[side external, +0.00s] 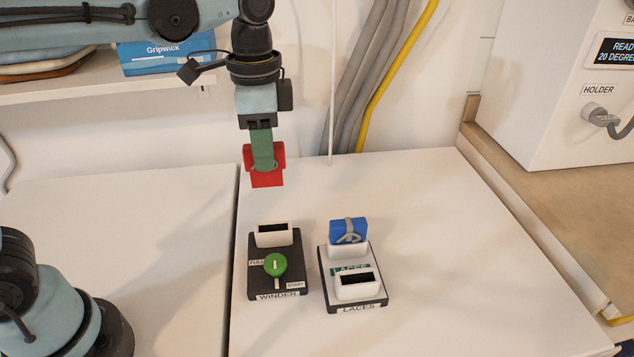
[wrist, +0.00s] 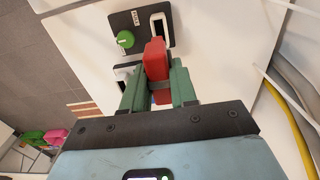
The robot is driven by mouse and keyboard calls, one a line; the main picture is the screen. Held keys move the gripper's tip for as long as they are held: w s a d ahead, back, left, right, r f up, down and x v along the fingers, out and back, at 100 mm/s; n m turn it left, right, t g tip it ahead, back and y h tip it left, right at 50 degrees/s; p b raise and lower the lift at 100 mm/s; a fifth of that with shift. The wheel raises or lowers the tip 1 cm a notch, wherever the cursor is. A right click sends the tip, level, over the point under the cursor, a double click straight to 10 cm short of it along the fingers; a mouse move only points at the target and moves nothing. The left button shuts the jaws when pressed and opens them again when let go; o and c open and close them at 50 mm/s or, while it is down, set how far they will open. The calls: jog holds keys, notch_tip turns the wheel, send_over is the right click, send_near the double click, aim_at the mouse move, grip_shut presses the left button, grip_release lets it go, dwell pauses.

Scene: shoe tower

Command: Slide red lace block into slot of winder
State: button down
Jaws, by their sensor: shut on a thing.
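My gripper (side external: 263,160) has green fingers and is shut on the red lace block (side external: 267,180). It holds the block in the air above and behind the winder. In the wrist view the red block (wrist: 156,60) sits between the two green fingers (wrist: 158,90). The winder (side external: 290,262) is a black base labelled WINDER, with a white slot holder (side external: 272,240) at its back and a green knob (side external: 275,266) with FULL and START labels. The slot looks dark and empty. The winder also shows in the wrist view (wrist: 140,22), with its green knob (wrist: 125,39).
The LACES stand (side external: 375,297) is right of the winder. A blue lace block (side external: 348,231) sits in its back holder; its front holder (side external: 357,286) looks empty. A white machine (side external: 560,90) is at the right. The white table (side external: 470,250) is clear right of the stand.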

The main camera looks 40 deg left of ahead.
aim_at(268, 185)
jog(key=shift+f, duration=1.3)
jog(key=shift+f, duration=2.85)
jog(key=shift+f, duration=2.2)
jog(key=c, duration=0.8)
grip_release()
notch_tip(268, 185, up, 12)
